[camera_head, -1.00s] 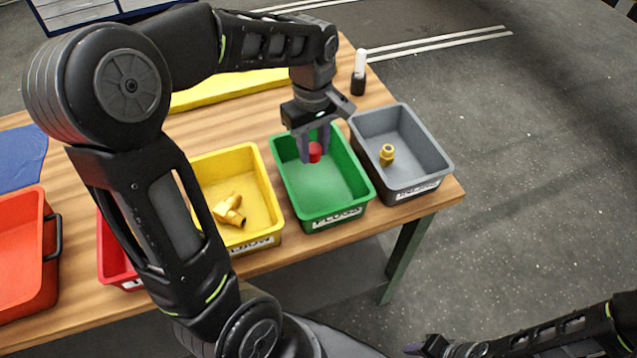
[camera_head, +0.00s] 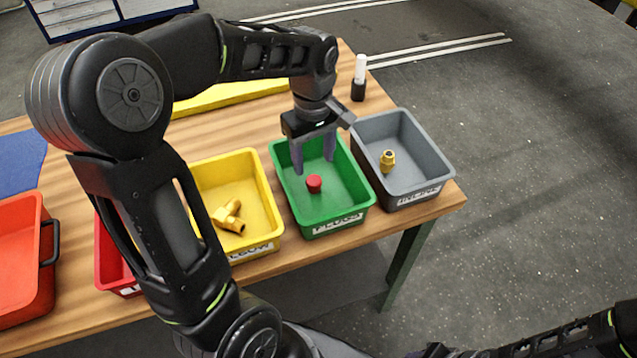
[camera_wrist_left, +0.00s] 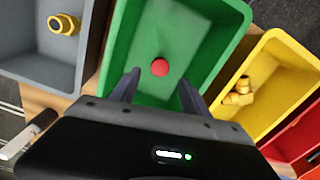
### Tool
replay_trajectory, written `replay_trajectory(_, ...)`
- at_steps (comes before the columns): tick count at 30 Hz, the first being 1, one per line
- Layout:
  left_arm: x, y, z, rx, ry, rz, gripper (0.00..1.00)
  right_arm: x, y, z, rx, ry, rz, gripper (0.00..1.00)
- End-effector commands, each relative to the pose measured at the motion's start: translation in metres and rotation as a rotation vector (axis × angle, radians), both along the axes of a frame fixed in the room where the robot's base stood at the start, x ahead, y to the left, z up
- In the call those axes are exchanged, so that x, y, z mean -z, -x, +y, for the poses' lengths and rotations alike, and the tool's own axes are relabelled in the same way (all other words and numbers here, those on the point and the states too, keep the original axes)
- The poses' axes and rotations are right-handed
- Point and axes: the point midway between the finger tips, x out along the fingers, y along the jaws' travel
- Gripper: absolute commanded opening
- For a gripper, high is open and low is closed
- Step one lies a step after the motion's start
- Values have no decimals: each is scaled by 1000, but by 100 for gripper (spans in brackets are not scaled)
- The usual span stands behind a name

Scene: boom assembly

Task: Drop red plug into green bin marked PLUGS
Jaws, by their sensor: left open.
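The red plug (camera_head: 314,184) lies on the floor of the green bin (camera_head: 345,218), whose front label reads PLUGS. My left gripper (camera_head: 314,166) is open over the back part of the green bin, with its fingers apart and nothing between them. In the left wrist view the red plug (camera_wrist_left: 160,67) sits in the green bin (camera_wrist_left: 203,20), beyond the open left gripper (camera_wrist_left: 158,88) and apart from both fingers. My right arm shows at the lower right of the head view; its gripper jaws cannot be made out.
A grey bin (camera_head: 425,190) with a brass fitting (camera_head: 388,160) stands right of the green one. A yellow bin (camera_head: 265,245) with brass fittings (camera_head: 230,217) stands left. A red bin (camera_head: 112,265) and an orange-red crate (camera_head: 20,262) are further left. A white-capped bottle (camera_head: 359,78) stands behind.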

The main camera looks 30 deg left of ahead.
Motion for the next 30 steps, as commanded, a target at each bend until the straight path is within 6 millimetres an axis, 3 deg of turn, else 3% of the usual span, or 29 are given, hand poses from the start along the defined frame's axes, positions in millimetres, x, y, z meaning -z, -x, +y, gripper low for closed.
replay_trajectory(7, -16, -1, 0, 0, 0, -4, 54, 2, 0, 0, 0, 0, 0, 36)
replay_trajectory(18, -71, -1, 0, 0, 0, -3, 54, 7, -1, 0, -1, -3, -3, 36)
replay_trajectory(30, -78, 0, 0, 0, 0, 0, 54, 7, -1, 1, -1, -3, -3, 36)
